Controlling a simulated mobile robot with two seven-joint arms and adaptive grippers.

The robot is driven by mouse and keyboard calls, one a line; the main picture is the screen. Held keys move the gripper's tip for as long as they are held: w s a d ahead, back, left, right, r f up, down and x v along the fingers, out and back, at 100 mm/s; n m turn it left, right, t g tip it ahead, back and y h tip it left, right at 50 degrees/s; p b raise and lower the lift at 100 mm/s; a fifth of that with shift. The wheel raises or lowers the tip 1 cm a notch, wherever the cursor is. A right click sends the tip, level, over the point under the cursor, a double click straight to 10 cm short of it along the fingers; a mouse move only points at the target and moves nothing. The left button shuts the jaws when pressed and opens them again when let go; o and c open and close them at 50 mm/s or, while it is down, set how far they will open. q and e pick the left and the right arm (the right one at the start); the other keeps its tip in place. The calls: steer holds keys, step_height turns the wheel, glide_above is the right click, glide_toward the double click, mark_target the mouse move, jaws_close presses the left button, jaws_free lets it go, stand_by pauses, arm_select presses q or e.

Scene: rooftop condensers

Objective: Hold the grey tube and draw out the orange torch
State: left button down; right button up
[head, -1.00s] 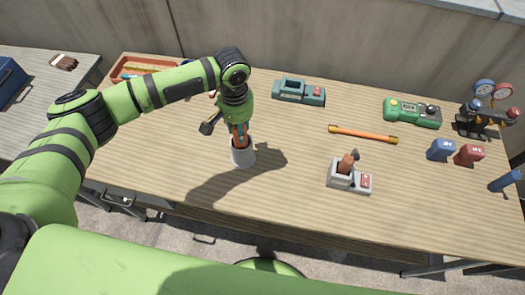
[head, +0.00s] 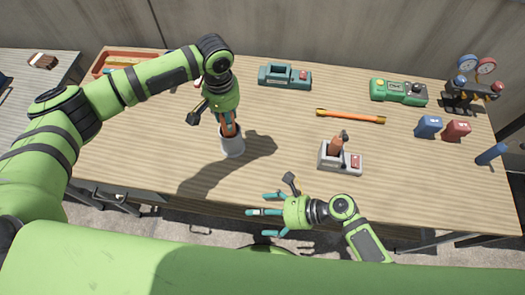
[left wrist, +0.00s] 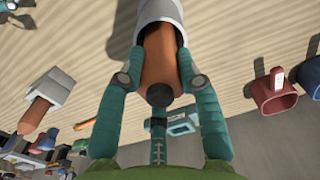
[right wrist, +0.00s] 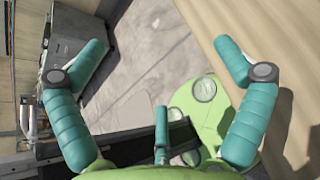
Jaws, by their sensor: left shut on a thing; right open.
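The grey tube (head: 233,147) stands upright on the wooden bench, left of its middle. The orange torch (head: 227,126) sits in it with its upper part above the rim. In the left wrist view the torch (left wrist: 161,62) shows a dark round end, with the tube (left wrist: 158,12) around its far part. My left gripper (head: 228,118) is above the tube, its teal fingers shut on the torch. My right gripper (head: 262,213) is open and empty by the bench's front edge, right of and nearer than the tube. The right wrist view shows its spread fingers (right wrist: 160,70).
A grey holder (head: 349,166) with a brown-orange handle stands right of the tube. Behind are a teal device (head: 285,77), an orange rod (head: 350,116) and a green device (head: 398,92). Blue (head: 428,127) and red (head: 456,132) blocks stand right. Bench space between tube and holder is clear.

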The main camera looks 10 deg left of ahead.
mark_target(236, 144)
steer(key=w+a+r+m+t, duration=0.1)
steer(key=w+r+t, duration=0.2)
steer(key=w, duration=0.4)
steer(key=w+a+r+m+t, duration=0.1)
steer(key=w+r+t, duration=0.25)
steer(key=w, duration=0.45)
steer(key=shift+h, duration=0.3)
steer(key=x, duration=1.1)
steer(key=shift+w+a+f, duration=0.1)
steer(key=shift+a+f, duration=0.05)
steer(key=shift+a, duration=0.05)
steer(key=shift+c, duration=0.4)
steer(key=c, duration=0.9)
